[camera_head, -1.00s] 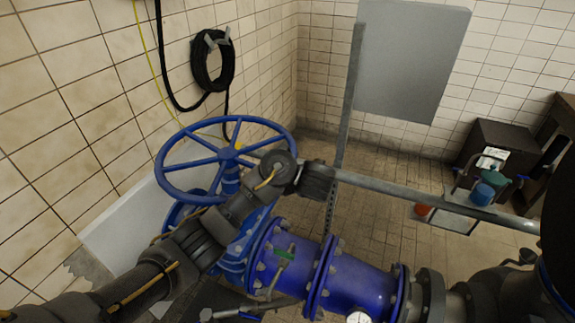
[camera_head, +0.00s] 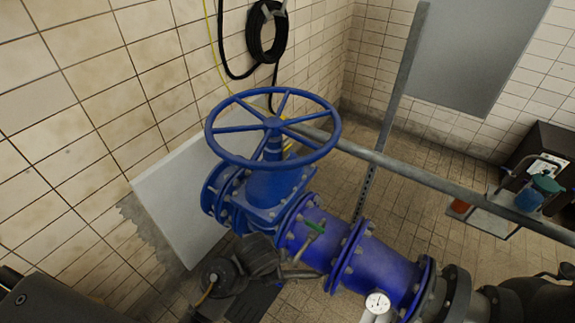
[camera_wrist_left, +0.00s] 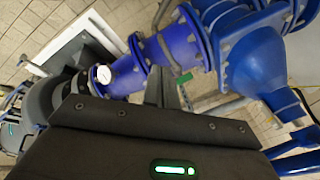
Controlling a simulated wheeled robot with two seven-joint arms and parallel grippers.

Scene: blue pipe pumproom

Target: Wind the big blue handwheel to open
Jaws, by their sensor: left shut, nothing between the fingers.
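The big blue handwheel (camera_head: 273,123) lies roughly level on top of a blue valve body (camera_head: 270,188) in the head view. Its rim and spokes show whole, with nothing touching them. Blue spokes or rim of it also show at the lower right of the left wrist view (camera_wrist_left: 297,150). My left arm's dark links are low in the head view, below and in front of the valve body, clear of the wheel. My left gripper (camera_wrist_left: 162,90) is shut and empty in the wrist view, its fingers in front of the blue pipe. My right gripper is not seen.
A blue flanged pipe (camera_head: 325,240) with a green-handled small valve (camera_head: 315,228) and a gauge (camera_head: 377,302) runs right from the valve. A grey rail (camera_head: 420,178) passes behind the wheel. A tiled wall with a black hose coil (camera_head: 267,35) stands behind. Space above the wheel is clear.

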